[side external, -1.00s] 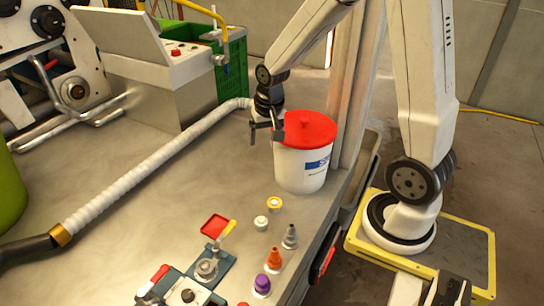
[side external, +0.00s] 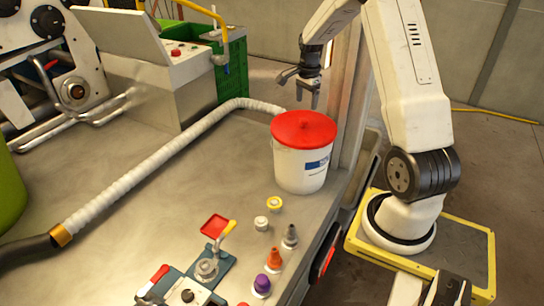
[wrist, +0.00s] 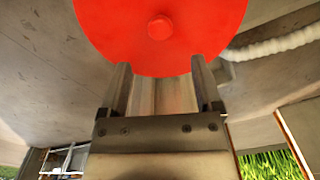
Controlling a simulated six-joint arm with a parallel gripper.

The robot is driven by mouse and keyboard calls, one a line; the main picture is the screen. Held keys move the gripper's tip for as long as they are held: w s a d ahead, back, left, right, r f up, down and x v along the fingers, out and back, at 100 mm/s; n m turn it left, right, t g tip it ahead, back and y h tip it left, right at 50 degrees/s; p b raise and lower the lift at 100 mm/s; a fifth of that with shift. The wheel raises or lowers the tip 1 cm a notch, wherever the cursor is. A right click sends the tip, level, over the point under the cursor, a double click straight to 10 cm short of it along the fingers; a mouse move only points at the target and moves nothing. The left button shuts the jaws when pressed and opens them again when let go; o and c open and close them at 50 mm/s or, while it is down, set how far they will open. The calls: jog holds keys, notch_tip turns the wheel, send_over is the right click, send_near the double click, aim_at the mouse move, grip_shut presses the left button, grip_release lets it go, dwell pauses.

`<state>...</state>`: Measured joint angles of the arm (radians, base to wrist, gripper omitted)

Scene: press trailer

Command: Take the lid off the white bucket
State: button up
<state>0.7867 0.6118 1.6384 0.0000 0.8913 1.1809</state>
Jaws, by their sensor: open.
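The white bucket (side external: 300,172) stands upright near the right edge of the grey table, with a blue label on its side. The round red lid (side external: 303,130) sits on top of it and has a small knob in the middle. The lid also fills the top of the wrist view (wrist: 115,25), with its knob at the centre and the bucket hidden beneath. My gripper (side external: 307,97) is open and empty, above and behind the lid and apart from it. In the wrist view, its two fingers (wrist: 160,66) are spread wide, pointing towards the lid's near rim.
A white ribbed hose (side external: 150,170) crosses the table left of the bucket. A grey post (side external: 350,95) rises close on the right. Small coloured caps and nozzles (side external: 274,258) stand in front. A green crate (side external: 232,70) and control box (side external: 170,75) are at the back.

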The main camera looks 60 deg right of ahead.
aim_at(304, 119)
jog(key=shift+w+a+f, duration=0.1)
jog(key=shift+f, duration=3.75)
grip_shut()
